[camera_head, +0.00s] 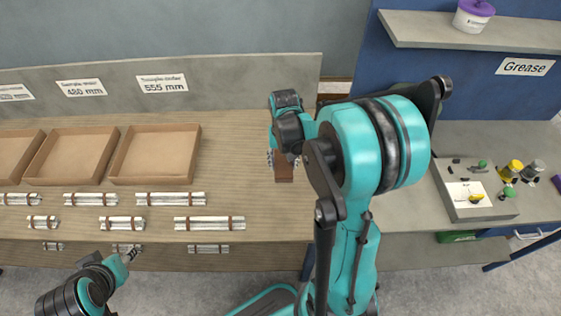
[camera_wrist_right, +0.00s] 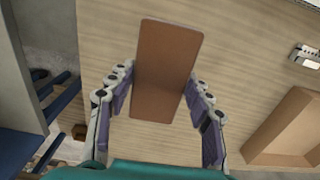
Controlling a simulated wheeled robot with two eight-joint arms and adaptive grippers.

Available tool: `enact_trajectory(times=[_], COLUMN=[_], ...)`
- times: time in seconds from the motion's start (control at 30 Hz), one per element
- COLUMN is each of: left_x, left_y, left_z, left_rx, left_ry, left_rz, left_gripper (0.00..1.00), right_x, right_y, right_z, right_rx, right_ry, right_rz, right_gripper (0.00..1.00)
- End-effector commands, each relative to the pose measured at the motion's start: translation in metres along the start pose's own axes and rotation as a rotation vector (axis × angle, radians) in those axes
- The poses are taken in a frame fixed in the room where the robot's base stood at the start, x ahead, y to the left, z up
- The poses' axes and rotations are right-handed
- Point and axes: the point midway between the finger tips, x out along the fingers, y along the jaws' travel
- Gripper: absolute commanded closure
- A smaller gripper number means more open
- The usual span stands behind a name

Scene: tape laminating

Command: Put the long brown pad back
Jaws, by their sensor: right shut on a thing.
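The long brown pad (camera_wrist_right: 166,65) is a flat, reddish-brown rectangular block between the fingers of my right gripper (camera_wrist_right: 158,92) in the right wrist view. The fingers are shut on its two long sides, and its far end reaches past the fingertips. In the head view my right gripper (camera_head: 284,159) points down over the right part of the wooden table (camera_head: 230,165), with the brown pad (camera_head: 284,174) showing below it. I cannot tell whether the pad touches the table. My left gripper (camera_head: 128,256) is low at the left, in front of the table; its jaws are too small to read.
Open cardboard trays (camera_head: 155,155) stand along the table's back left, with several silver strapped bundles (camera_head: 170,199) in front. A grey side table (camera_head: 400,225) at the right carries a tray with knobs (camera_head: 475,195). The table around the pad is clear.

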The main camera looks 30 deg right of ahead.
Motion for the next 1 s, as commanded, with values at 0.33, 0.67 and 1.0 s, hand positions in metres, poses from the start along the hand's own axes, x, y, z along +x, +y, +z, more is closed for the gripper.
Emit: enact_trajectory(times=[0.33, 0.67, 1.0], left_x=[0.026, 0.034, 0.045], left_y=[0.000, 0.000, 0.000], left_z=[0.019, 0.025, 0.032], left_rx=[0.000, 0.000, 0.000], left_ry=[0.000, 0.000, 0.000], left_rz=[0.000, 0.000, 0.000], left_gripper=[0.60, 0.60, 0.60], right_x=[0.052, 0.071, 0.100], right_y=[-0.033, -0.040, -0.040], right_z=[-0.073, -0.090, -0.090], right_rx=[-0.001, 0.000, 0.000], right_ry=[0.000, 0.000, 0.000], right_rz=[0.000, 0.000, 0.000], right_gripper=[0.76, 0.76, 0.76])
